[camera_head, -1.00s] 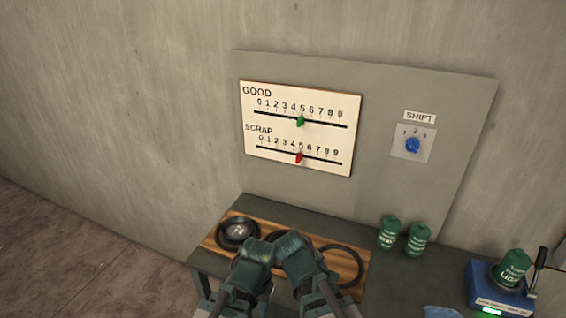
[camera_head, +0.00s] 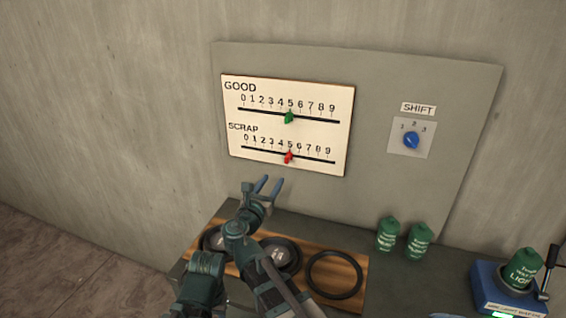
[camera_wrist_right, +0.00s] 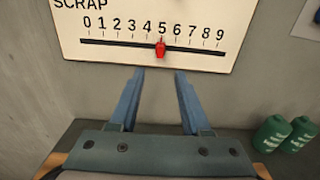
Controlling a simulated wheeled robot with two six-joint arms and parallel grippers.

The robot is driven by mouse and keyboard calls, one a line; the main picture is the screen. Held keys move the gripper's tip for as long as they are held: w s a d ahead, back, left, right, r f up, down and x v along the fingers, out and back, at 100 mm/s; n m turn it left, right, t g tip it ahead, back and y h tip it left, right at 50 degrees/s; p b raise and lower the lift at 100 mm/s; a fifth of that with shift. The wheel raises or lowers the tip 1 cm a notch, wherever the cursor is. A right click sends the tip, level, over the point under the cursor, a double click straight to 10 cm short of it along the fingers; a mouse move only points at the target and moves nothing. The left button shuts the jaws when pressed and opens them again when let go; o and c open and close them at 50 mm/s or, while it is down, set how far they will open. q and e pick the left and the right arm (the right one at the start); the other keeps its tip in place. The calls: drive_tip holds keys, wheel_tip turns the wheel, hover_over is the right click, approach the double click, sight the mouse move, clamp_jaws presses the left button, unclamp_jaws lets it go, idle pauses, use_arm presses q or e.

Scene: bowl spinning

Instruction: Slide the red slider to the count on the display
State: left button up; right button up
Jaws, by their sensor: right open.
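The red slider (camera_head: 289,157) sits at about 5 on the lower SCRAP scale of the white board (camera_head: 340,125). In the right wrist view the red slider (camera_wrist_right: 160,47) also stands under the 5. My right gripper (camera_head: 269,182) is open and empty, below the board and slightly left of the slider. In the right wrist view its fingertips (camera_wrist_right: 160,72) lie below the slider, one to each side, apart from it. A green display (camera_head: 503,314) on the blue device shows only as a sliver at the bottom edge; its count is unreadable. My left gripper is out of view.
The green slider (camera_head: 289,118) is at about 5 on the GOOD scale above. A blue SHIFT knob (camera_head: 411,140) is to the right. Below are a wooden tray (camera_head: 355,262) with black rings, two green canisters (camera_head: 388,235) and a blue device (camera_head: 485,283) holding another canister.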

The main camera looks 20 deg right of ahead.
sight(286, 161)
drive_tip(key=x, duration=1.2)
drive_tip(key=shift+w+d, duration=0.25)
drive_tip(key=shift+w, duration=0.05)
drive_tip(key=shift+c, duration=0.3)
clamp_jaws()
idle(0.5)
